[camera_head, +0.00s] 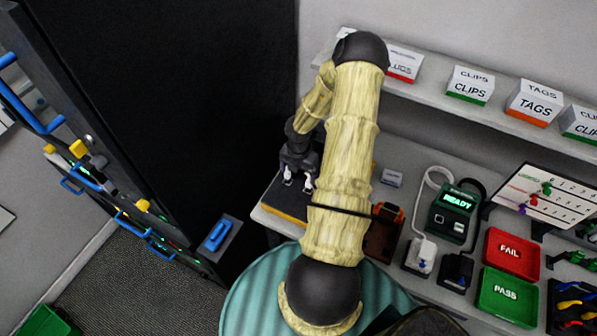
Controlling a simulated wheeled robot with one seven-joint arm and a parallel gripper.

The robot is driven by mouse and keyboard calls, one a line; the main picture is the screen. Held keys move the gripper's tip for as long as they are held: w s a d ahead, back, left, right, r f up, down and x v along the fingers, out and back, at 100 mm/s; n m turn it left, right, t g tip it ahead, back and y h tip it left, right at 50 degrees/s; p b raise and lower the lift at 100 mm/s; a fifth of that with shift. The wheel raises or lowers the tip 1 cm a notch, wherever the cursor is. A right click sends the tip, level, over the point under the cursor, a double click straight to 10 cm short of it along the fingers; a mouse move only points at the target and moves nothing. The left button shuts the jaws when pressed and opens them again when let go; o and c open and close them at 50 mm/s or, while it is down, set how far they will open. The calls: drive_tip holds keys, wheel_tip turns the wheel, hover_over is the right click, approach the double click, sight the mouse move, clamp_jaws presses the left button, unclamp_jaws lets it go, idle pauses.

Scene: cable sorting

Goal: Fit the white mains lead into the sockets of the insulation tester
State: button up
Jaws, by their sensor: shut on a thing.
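My gripper (298,179) is at the left end of the bench, over a dark tray (286,205) with a yellow front edge. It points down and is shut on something. Pale parts show at its fingertips, but I cannot make out what it holds or identify a loose white mains lead there. The insulation tester (453,214) is a dark green box with a lit READY display, right of my arm. A white cable (430,180) loops from it to a white socket block (420,256). A black socket block (457,271) stands beside that. My gripper is well left of both.
My arm hides the middle of the bench. A brown tray (382,243) with an orange-and-black thing lies right of it. Red FAIL (511,253) and green PASS (507,296) trays lie right of the sockets. A shelf (455,105) with labelled boxes runs behind. A dark rack stands left.

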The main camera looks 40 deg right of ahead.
drive_tip(key=shift+f, duration=0.7)
idle(1.1)
drive_tip(key=shift+s+a+f+b, duration=0.3)
drive_tip(key=shift+f, duration=0.1)
idle(0.7)
drive_tip(key=o, duration=0.8)
drive_tip(key=shift+w+d+r+p, duration=0.1)
drive_tip(key=shift+r+p, duration=0.5)
drive_tip(key=shift+p, duration=0.05)
drive_tip(key=shift+w+d+r+p, duration=0.1)
drive_tip(key=shift+r+p, duration=3.25)
drive_tip(key=shift+r, duration=0.25)
drive_tip(key=shift+w, duration=0.15)
